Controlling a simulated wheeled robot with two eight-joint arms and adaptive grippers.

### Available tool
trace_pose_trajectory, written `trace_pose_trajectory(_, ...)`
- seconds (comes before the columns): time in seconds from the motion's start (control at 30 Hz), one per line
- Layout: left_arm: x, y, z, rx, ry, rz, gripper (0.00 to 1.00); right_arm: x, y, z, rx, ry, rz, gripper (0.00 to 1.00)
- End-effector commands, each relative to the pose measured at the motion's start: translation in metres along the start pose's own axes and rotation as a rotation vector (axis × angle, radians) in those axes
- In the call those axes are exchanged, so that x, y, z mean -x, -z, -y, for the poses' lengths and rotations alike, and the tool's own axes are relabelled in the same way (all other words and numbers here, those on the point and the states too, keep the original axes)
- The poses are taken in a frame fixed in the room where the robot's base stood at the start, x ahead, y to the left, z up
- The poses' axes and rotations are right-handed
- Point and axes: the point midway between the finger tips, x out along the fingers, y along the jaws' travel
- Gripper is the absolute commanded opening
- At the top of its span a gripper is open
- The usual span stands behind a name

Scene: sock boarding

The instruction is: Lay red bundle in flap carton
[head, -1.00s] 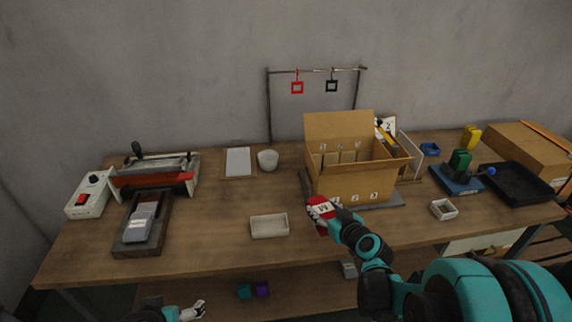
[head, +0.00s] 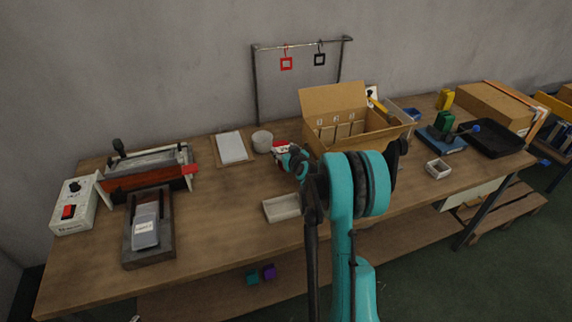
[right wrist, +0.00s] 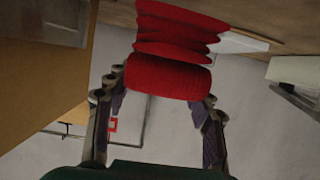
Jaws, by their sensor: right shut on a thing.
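The red bundle (head: 280,146) is in my right gripper (head: 288,155), left of the carton over the back half of the table. In the right wrist view the ribbed red bundle (right wrist: 172,80) sits between the two fingers of my right gripper (right wrist: 158,95). The flap carton (head: 334,99) is brown and open on top, with its back flap standing up and upright dividers inside. The carton's side wall seems to fill the left of the right wrist view. My left gripper is not clearly seen.
A pale tray (head: 282,208) lies on the table in front of my right gripper. A white cup (head: 262,141) and a white sheet (head: 231,147) are to the left. A rack (head: 302,44) with hanging tags stands behind.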

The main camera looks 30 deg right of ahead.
Motion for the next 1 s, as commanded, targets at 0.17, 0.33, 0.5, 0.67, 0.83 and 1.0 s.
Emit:
trace_pose_trajectory(0.17, -0.010, -0.007, 0.000, 0.000, 0.000, 0.000, 0.89, -0.009, -0.026, 0.001, 0.000, 0.001, 0.000, 0.20)
trace_pose_trajectory(0.33, -0.019, -0.013, 0.000, 0.000, 0.000, 0.000, 0.89, -0.018, -0.048, 0.001, 0.000, 0.001, 0.000, 0.20)
trace_pose_trajectory(0.5, -0.021, -0.015, 0.000, 0.000, 0.000, 0.000, 0.89, -0.020, -0.056, 0.001, 0.000, 0.001, 0.000, 0.20)
trace_pose_trajectory(0.67, -0.020, -0.014, 0.000, 0.000, 0.000, 0.000, 0.89, -0.020, -0.055, 0.001, 0.000, 0.001, 0.000, 0.20)
trace_pose_trajectory(0.83, -0.023, -0.016, 0.000, 0.000, 0.000, 0.000, 0.89, -0.021, -0.059, 0.001, 0.000, 0.002, 0.000, 0.63)
trace_pose_trajectory(1.0, -0.023, -0.016, 0.000, 0.000, 0.000, 0.000, 0.89, -0.021, -0.058, 0.001, 0.000, 0.002, 0.000, 0.73)
